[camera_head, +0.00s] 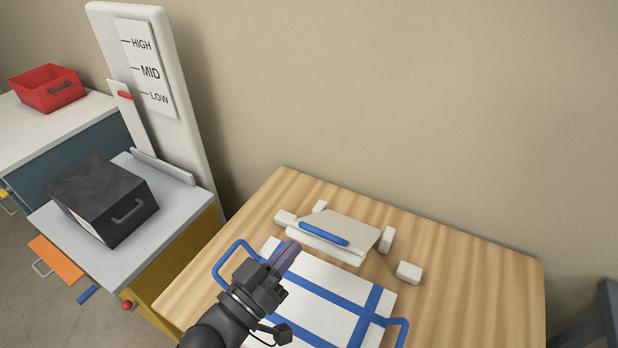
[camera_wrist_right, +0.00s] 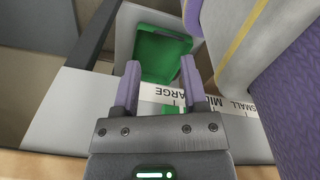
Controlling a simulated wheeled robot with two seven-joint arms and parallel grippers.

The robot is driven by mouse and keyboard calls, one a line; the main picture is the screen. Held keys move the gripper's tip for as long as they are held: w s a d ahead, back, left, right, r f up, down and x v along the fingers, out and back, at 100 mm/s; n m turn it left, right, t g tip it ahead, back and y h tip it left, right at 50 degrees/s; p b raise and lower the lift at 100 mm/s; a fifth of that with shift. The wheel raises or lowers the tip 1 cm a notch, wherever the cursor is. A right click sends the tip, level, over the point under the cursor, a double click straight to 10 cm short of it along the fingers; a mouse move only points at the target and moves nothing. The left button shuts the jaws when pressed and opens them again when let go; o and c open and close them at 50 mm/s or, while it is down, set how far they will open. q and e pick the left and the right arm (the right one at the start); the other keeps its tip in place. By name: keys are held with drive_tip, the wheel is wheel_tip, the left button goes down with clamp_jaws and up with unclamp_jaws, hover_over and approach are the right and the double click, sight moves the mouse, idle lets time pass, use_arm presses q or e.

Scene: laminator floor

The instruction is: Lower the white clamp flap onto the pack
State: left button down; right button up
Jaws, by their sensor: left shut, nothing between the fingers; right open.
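The white clamp flap (camera_head: 352,229) is in the head view at the back of the wooden table, with a blue grip bar (camera_head: 323,233) along its front. White blocks stand around it. How far it is tilted is hard to tell. The pack (camera_head: 322,308), white with blue straps and blue side handles, lies in front of it. My left gripper (camera_head: 289,250) is shut and empty, over the pack's back left part, just left and in front of the grip bar; I cannot tell whether it touches. My right gripper (camera_wrist_right: 159,72) is open and empty in the right wrist view.
Left of the table, a grey-topped stand holds a black box (camera_head: 103,198) beside a HIGH/MID/LOW post (camera_head: 150,75). A red bin (camera_head: 47,88) sits farther back. A green-lined container (camera_wrist_right: 160,50) and a size-marked strip (camera_wrist_right: 235,107) lie beyond my right fingers. The table's right side is bare.

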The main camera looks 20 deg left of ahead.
use_arm(q)
wheel_tip(320, 180, up, 2)
drive_tip(key=m+g+y+p, duration=0.1)
drive_tip(key=m+y+p, duration=0.1)
drive_tip(key=y+p, duration=0.15)
hover_over(320, 233)
drive_tip(key=shift+f, duration=0.6)
drive_tip(key=f, duration=0.2)
drive_tip(key=f+b, duration=0.1)
drive_tip(key=shift+s+f, duration=0.35)
drive_tip(key=shift+f, duration=0.05)
use_arm(e)
drive_tip(key=r, duration=0.3)
drive_tip(key=a+r, duration=0.1)
drive_tip(key=r, duration=0.1)
drive_tip(key=shift+w+a+r, duration=0.1)
drive_tip(key=shift+w+r, duration=0.2)
drive_tip(key=shift+w, duration=0.1)
